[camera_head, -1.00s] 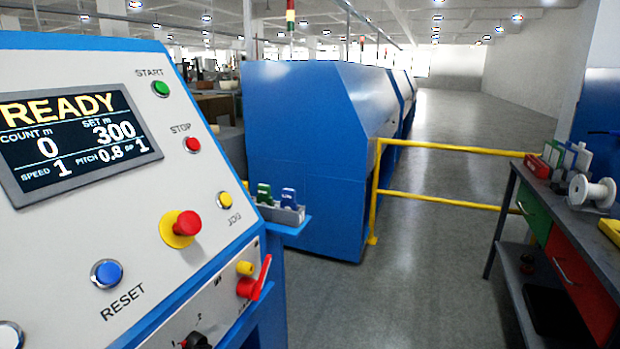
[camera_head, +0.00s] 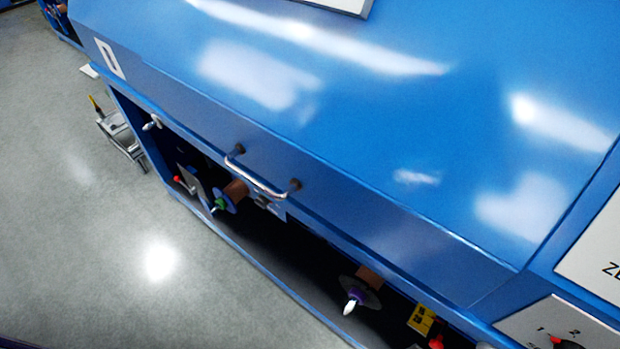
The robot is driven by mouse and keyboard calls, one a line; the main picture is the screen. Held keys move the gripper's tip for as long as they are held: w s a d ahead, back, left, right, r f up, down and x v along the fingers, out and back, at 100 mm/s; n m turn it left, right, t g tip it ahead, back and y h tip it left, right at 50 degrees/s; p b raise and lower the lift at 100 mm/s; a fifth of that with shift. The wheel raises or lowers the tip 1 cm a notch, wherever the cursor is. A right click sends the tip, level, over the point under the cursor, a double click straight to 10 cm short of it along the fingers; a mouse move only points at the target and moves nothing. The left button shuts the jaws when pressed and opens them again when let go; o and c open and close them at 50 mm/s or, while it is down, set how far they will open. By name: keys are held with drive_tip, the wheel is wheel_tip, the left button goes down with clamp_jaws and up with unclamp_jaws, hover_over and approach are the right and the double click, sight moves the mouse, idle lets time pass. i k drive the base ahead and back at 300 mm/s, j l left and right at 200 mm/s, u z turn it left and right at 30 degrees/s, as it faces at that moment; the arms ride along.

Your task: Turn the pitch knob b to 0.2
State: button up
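A dark knob (camera_head: 566,342) is cut off by the bottom edge at the lower right, on a light panel (camera_head: 545,325) marked 1 and 2. I cannot tell whether it is pitch knob b, and no pitch reading shows in the current view. My gripper is not in view.
A large blue machine cover (camera_head: 400,120) with a metal handle (camera_head: 262,178) and a letter D fills most of the view. Below it, an open bay holds spools (camera_head: 230,195) (camera_head: 362,288). A small wheeled cart (camera_head: 120,135) stands at left. Grey floor (camera_head: 90,230) at lower left is clear.

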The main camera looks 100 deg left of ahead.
sight(262, 200)
drive_tip(key=u, duration=2.5)
